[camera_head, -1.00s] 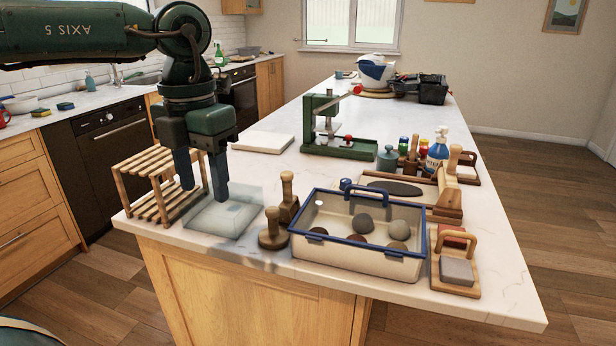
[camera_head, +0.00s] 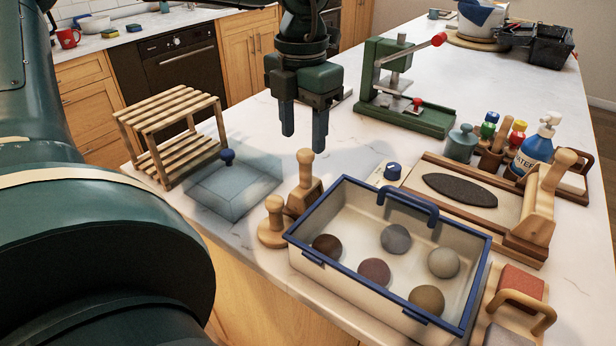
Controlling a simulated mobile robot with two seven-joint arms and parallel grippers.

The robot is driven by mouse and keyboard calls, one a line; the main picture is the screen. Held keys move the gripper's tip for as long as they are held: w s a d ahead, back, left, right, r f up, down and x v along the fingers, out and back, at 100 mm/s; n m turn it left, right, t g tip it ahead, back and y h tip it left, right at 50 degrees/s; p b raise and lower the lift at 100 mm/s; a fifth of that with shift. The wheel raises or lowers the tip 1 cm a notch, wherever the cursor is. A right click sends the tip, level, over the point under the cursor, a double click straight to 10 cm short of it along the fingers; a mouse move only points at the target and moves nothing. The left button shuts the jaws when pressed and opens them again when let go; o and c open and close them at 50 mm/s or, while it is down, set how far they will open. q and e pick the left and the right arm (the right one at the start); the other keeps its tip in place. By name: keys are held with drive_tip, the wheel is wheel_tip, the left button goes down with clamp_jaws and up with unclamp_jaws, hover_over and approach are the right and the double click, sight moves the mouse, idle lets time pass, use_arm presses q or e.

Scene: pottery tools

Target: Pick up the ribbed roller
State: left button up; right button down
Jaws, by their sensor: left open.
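I cannot make out ribs on any tool. A pale wooden cylinder-like tool with a rounded knob (camera_head: 545,205), perhaps the roller, lies along the right side of a wooden tray with a grey slab, on the right of the counter. My left gripper (camera_head: 303,140) is open and empty, fingers pointing down. In the picture it is just above and behind two wooden-handled tools, well to the left of that cylinder-like tool. My right gripper is not in view.
A blue-rimmed bin (camera_head: 300,240) with several balls stands in front. A translucent box (camera_head: 232,190) and slatted rack (camera_head: 172,130) are at left. A green press (camera_head: 400,115) stands behind, bottles (camera_head: 535,150) to its right. Two wooden-handled tools (camera_head: 303,190) (camera_head: 273,225) stand left of the bin.

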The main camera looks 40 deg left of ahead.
sight(305, 186)
use_arm(q)
wheel_tip(305, 186, down, 2)
drive_tip(key=shift+f, duration=0.1)
drive_tip(key=shift+s+d+f+p, duration=0.1)
drive_tip(key=shift+d+f+p, duration=0.1)
drive_tip(key=shift+f, duration=1.2)
drive_tip(key=shift+s+d+f+p, duration=0.1)
drive_tip(key=shift+d+f, duration=0.05)
drive_tip(key=shift+f, duration=1.2)
drive_tip(key=shift+r, duration=0.1)
clamp_jaws()
